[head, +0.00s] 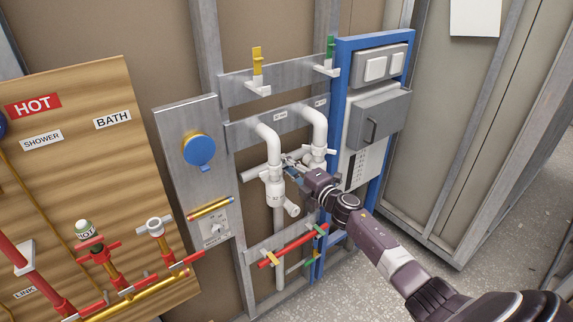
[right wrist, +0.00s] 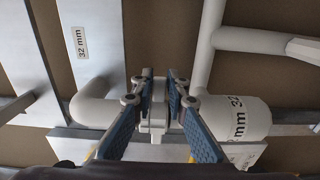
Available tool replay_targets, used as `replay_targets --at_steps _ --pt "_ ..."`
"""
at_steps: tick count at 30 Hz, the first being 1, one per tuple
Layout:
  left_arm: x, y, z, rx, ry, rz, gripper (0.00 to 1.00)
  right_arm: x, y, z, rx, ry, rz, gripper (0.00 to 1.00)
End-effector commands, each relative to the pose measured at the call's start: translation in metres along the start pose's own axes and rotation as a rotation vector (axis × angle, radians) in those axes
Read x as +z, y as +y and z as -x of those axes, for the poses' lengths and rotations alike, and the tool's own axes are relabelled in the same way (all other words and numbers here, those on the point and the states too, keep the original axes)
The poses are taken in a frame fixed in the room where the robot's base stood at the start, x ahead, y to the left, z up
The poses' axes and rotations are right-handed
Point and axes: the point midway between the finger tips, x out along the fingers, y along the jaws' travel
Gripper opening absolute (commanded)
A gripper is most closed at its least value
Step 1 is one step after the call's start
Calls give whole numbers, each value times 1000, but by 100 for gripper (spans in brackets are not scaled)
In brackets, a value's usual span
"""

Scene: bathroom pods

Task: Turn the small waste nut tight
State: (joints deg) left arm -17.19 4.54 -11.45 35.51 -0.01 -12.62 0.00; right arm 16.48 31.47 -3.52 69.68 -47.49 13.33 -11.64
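Two white waste pipes come out of a metal rail and bend down, a left one (head: 270,145) and a right one (head: 318,130). The left pipe carries a white fitting marked 32 (head: 274,192). My right gripper (head: 289,166) is between the two pipes, its dark arm coming from the lower right. In the right wrist view, my right gripper's blue fingers (right wrist: 158,88) stand on either side of a small whitish part (right wrist: 156,122), with a gap visible at the right finger. I cannot tell whether this part is the small waste nut. My left gripper is not in view.
A blue frame (head: 333,115) with grey boxes stands close to the right. A metal panel with a blue round cap (head: 199,149) is at the left. A red pipe (head: 292,246) crosses below. A wooden board (head: 75,150) with labelled pipes is at the far left.

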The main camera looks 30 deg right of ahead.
Motion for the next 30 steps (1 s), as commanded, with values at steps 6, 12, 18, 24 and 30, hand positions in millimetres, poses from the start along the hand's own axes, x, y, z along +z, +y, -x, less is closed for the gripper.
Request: replay_targets --at_steps 6,12,18,24,30 --pt "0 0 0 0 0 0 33 0 0 0 0 -1 0 29" --pt "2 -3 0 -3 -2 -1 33 0 0 1 0 -1 0 29" --pt "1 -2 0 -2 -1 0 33 1 -2 16 -3 -3 3 29" --pt "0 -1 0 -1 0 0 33 1 -2 47 -2 -1 2 29" --pt "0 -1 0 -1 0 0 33 0 -2 80 -3 -1 0 29"
